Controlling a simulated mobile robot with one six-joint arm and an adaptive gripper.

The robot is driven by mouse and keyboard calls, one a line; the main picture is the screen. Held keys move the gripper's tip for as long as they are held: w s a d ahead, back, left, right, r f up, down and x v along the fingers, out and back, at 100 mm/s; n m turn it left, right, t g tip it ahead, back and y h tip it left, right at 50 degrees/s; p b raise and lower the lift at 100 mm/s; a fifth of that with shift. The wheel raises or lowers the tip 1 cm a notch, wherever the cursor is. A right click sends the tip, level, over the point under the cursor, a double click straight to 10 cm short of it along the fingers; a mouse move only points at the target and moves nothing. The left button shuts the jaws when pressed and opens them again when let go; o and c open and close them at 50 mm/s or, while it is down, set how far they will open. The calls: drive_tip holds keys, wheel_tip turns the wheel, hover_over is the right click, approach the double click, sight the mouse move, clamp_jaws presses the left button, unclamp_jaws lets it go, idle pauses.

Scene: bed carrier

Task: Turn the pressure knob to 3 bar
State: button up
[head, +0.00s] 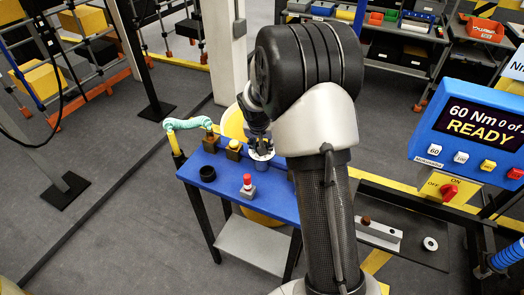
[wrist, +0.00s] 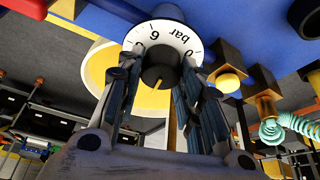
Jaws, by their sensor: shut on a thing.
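The pressure knob (wrist: 160,62) is black with a yellow pointer line, in the middle of a white dial ring (wrist: 184,38). The ring carries "bar" and a "6", upside down in the wrist view. The yellow line points down in that view, slightly left, on the side away from the "bar" print; the scale there is hidden by my fingers. My gripper (wrist: 163,68) has its fingers on both sides of the knob, shut on it. In the head view the dial (head: 262,154) shows at the blue table's back edge, under my gripper (head: 260,142); the knob is mostly hidden.
A blue screen box (head: 475,125) reading "60 Nm READY" stands right. A yellow bin (head: 236,122) is behind the table.

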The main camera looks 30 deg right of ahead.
drive_tip(key=shift+f+m+g+b, duration=0.1)
drive_tip(key=shift+m+g+b, duration=0.2)
drive_tip(key=shift+m+b, duration=0.9)
drive_tip(key=shift+b, duration=0.4)
drive_tip(key=o, duration=1.1)
drive_tip(key=shift+c, duration=0.2)
drive_tip(key=shift+r+h, duration=0.2)
drive_tip(key=shift+h, duration=0.1)
drive_tip(key=v, duration=1.1)
drive_tip(key=shift+r, duration=0.35)
drive_tip(key=shift+s, duration=0.1)
